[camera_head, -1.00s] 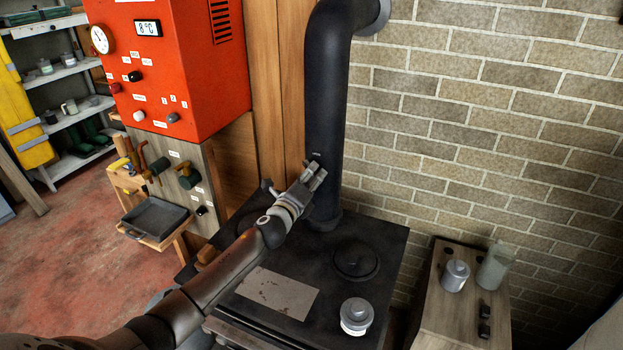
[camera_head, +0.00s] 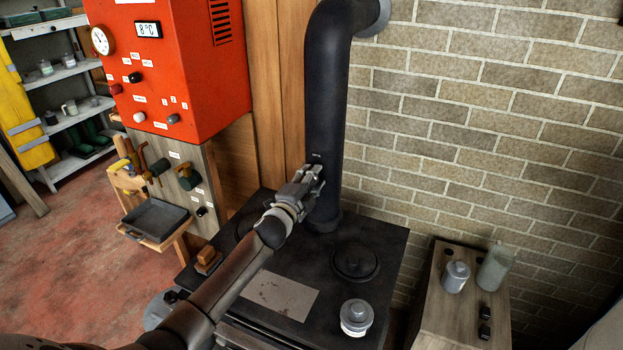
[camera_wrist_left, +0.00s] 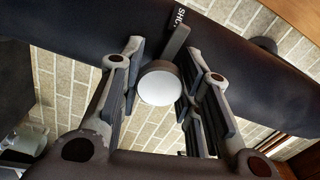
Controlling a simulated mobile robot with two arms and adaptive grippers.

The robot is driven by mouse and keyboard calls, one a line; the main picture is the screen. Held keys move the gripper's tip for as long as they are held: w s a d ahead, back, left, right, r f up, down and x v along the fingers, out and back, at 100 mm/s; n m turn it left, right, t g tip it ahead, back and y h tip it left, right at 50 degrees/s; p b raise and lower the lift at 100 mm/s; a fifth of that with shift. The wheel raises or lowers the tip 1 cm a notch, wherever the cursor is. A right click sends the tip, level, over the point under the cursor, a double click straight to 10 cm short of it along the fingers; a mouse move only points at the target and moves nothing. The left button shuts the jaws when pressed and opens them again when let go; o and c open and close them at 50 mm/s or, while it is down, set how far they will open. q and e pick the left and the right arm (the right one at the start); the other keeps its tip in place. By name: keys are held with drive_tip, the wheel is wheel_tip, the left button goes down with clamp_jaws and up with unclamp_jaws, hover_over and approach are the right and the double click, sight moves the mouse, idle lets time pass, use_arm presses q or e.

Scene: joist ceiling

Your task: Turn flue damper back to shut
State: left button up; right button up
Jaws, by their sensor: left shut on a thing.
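The black flue pipe (camera_head: 325,110) rises from the stove top and bends into the brick wall. My left gripper (camera_head: 314,174) is at the lower front of the pipe, shut on the flue damper handle, which it mostly hides in the head view. In the left wrist view the damper handle (camera_wrist_left: 160,83) shows a round pale end between the two fingers of my left gripper (camera_wrist_left: 163,72). Its dark flat lever runs up toward a white label (camera_wrist_left: 180,14), partly hidden, that begins "SHU". My right gripper is not in view.
The black stove top (camera_head: 385,235) carries a round lid (camera_head: 355,261), a grey plate (camera_head: 278,294) and a lidded pot (camera_head: 356,317). A red control cabinet (camera_head: 190,70) stands at left. A wooden stand (camera_head: 440,310) with two containers is at right.

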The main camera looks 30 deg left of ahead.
use_arm(q)
drive_tip(key=shift+f+n, duration=0.1)
drive_tip(key=shift+n, duration=0.3)
drive_tip(key=o, duration=1)
drive_tip(key=shift+s, duration=0.1)
drive_tip(key=s, duration=1.1)
drive_tip(key=shift+s+d, duration=0.3)
drive_tip(key=shift+s, duration=0.1)
